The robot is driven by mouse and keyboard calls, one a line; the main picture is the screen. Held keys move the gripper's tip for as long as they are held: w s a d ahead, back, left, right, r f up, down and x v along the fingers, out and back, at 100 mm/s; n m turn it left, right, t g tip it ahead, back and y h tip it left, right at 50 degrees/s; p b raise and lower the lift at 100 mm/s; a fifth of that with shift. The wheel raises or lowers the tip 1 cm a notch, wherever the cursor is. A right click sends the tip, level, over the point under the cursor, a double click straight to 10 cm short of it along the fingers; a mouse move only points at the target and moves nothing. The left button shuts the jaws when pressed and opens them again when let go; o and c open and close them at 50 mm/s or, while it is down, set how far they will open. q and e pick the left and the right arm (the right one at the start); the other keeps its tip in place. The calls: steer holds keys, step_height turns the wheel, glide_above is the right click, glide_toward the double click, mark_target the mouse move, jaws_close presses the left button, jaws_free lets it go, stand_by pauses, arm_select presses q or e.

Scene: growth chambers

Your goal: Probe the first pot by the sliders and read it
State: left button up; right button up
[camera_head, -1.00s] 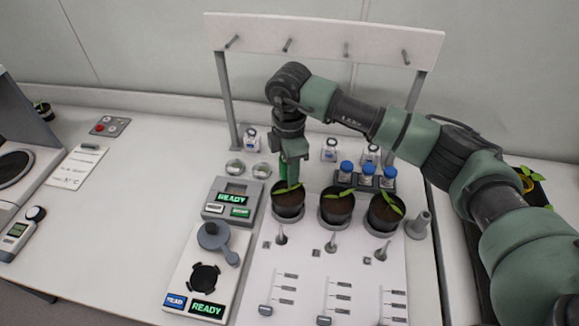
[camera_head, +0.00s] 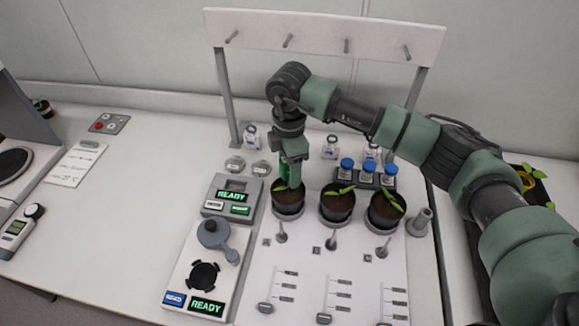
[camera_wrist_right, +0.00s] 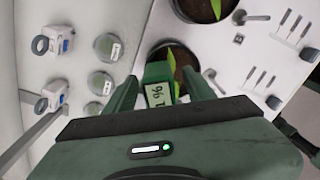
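The first pot (camera_head: 288,203), dark with brown soil and a green seedling, is the leftmost of three in a row behind the sliders (camera_head: 290,285). My right gripper (camera_head: 291,177) points down over this pot and is shut on a green probe (camera_wrist_right: 158,72). The probe's small pale display shows a percent sign and what looks like a 1, sideways and partly cut off by my gripper body. The probe's tip is hidden, so I cannot tell how deep it sits in the soil. The pot also shows in the wrist view (camera_wrist_right: 186,54). My left gripper is out of view.
Two more potted seedlings (camera_head: 337,207) (camera_head: 385,210) stand close on the right. Blue-capped bottles (camera_head: 367,171) stand behind them. A READY console (camera_head: 217,208) and a round-plate device (camera_head: 190,285) are on the left. A peg rack (camera_head: 320,28) rises behind.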

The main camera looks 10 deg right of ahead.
step_height(320, 180, up, 7)
steer(key=shift+r+b, duration=0.2)
steer(key=shift+b, duration=1.05)
steer(key=shift+r, duration=0.25)
